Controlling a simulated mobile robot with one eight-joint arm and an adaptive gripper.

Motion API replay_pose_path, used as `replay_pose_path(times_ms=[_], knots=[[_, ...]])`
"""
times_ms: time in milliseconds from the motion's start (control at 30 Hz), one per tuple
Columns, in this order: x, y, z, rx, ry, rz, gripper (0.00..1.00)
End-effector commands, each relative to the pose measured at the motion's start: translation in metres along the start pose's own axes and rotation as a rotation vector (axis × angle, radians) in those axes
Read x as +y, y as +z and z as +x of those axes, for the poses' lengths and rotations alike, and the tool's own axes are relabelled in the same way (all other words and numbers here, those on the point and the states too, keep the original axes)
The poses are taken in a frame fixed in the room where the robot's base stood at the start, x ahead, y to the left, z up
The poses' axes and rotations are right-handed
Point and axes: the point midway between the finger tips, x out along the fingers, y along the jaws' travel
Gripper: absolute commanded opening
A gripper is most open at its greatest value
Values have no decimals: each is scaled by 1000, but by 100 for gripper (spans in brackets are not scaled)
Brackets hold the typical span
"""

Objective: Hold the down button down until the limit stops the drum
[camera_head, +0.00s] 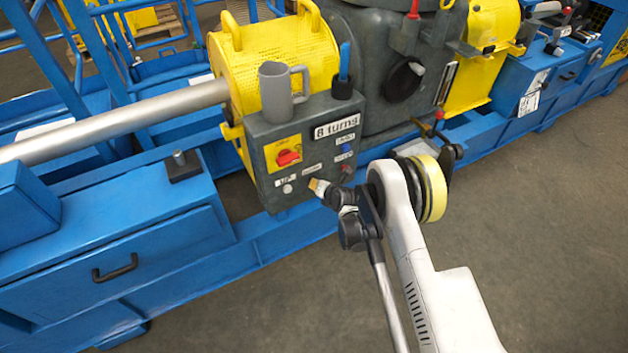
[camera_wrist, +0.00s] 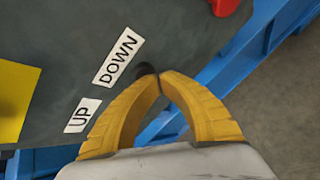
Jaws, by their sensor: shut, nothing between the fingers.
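The grey control box (camera_head: 262,135) carries a plate reading "8 turns" (camera_head: 337,127). In the wrist view, the DOWN label (camera_wrist: 118,57) and UP label (camera_wrist: 83,116) show on its face. A dark round button (camera_wrist: 141,69) sits beside the DOWN label, partly hidden by my fingertips. My gripper (camera_wrist: 158,77) is shut and empty, its yellow fingertips meeting right at that button; I cannot tell whether they touch or press it. In the head view my gripper (camera_head: 318,187) is at the box's lower face. I cannot make out the drum or its limit.
A red knob on a yellow plate (camera_head: 288,158) is on the box, above the UP label. A grey mug (camera_head: 275,95) and a blue-handled tool (camera_head: 344,62) stand on top. A yellow perforated guard (camera_head: 270,50) is behind. Open floor (camera_head: 560,220) lies to the right.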

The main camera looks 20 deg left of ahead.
Motion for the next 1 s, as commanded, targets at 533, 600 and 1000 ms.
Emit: replay_pose_path(times_ms=[533,600,1000], knots=[[-8,-8,-15,0,0,0,0],[-8,-8,-15,0,0,0,0],[-8,-5,-17,0,-2,10,0]])
